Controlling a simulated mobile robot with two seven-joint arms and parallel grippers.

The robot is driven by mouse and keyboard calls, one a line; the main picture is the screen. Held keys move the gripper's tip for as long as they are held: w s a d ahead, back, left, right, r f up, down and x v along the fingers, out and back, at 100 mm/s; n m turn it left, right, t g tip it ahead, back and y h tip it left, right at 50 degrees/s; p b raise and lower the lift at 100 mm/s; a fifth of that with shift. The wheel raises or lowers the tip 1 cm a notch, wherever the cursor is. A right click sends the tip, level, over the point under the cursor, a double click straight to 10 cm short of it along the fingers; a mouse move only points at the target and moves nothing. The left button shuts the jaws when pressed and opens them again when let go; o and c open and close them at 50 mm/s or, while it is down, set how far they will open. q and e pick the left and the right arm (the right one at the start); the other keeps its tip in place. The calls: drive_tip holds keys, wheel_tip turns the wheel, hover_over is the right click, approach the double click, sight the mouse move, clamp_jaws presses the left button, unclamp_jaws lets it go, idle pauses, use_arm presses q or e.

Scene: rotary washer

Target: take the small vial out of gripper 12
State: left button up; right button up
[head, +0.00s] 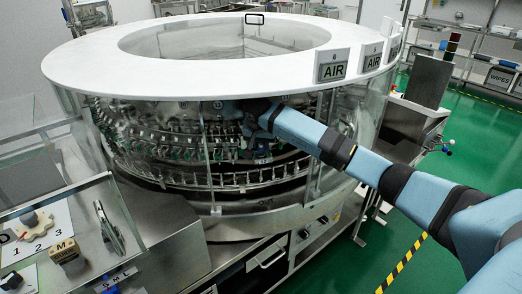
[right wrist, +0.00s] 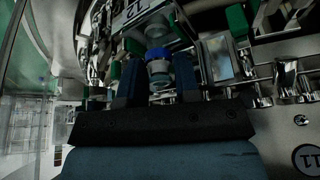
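In the right wrist view the two dark blue fingers of my right gripper (right wrist: 158,78) stand on either side of a small clear vial (right wrist: 159,70) with a blue band. The gaps beside the vial are too dark and narrow to tell whether the fingers touch it. A number plate (right wrist: 134,9), seemingly 12 and seen upside down, is just beyond the vial. My left gripper is not in view.
A plate marked 11 (right wrist: 308,158) and metal clamps (right wrist: 285,75) are close on the right in the wrist view. Green parts crowd around the fingers. The washer's white top ring (head: 90,65) lies above the arm.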

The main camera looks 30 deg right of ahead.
drive_tip(key=shift+f, duration=0.3)
drive_tip(key=c, duration=0.5)
clamp_jaws()
